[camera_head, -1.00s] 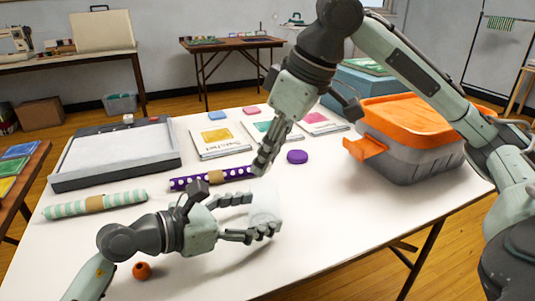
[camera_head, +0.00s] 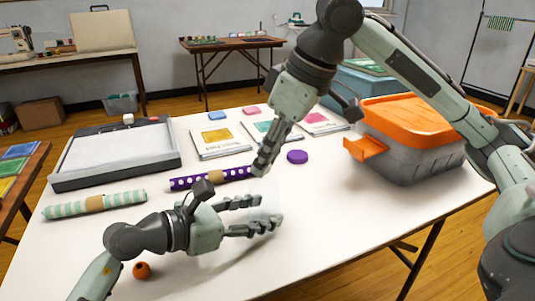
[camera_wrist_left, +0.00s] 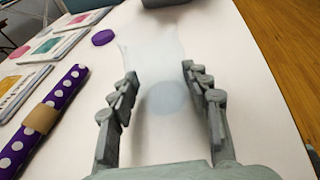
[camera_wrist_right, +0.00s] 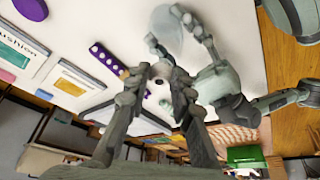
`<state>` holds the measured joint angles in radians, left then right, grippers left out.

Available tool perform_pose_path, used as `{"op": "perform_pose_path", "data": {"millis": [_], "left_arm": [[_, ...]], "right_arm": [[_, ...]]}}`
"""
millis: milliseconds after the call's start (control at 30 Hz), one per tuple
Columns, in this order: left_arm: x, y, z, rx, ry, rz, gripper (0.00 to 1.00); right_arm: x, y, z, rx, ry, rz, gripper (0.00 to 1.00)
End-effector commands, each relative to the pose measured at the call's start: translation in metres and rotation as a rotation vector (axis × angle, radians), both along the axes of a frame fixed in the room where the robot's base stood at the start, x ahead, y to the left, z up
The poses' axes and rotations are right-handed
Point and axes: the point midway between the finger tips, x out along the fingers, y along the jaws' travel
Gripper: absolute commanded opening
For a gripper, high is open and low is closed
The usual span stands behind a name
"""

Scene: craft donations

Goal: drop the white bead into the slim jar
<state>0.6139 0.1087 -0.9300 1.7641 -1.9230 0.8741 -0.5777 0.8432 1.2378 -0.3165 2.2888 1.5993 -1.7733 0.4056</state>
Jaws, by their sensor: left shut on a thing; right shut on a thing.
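The slim jar (camera_wrist_left: 150,65) is clear and very faint. It stands between the fingers of my left gripper (camera_head: 265,215), low over the front of the white table; the left wrist view shows a finger on each side of it. The jar also shows as a pale shape in the right wrist view (camera_wrist_right: 167,32). My right gripper (camera_head: 262,165) points down above the table, behind and above the left one, with its fingers closed. In the right wrist view a small white patch, seemingly the white bead (camera_wrist_right: 153,97), shows between its fingers; the head view hides it.
A purple lid (camera_head: 297,157) lies right of my right gripper. A purple dotted roll (camera_head: 195,181), a striped roll (camera_head: 70,207) and a grey tray (camera_head: 115,155) lie to the left. An orange bead (camera_head: 141,270) lies near the front. An orange-lidded bin (camera_head: 410,155) stands at right.

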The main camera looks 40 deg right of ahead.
Motion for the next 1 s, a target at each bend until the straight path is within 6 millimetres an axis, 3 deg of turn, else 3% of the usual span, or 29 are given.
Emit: {"op": "perform_pose_path", "data": {"millis": [1000], "left_arm": [[0.000, 0.000, 0.000, 0.000, 0.000, 0.000, 0.32]], "right_arm": [[0.000, 0.000, -0.014, 0.000, 0.001, 0.000, 0.13]]}}
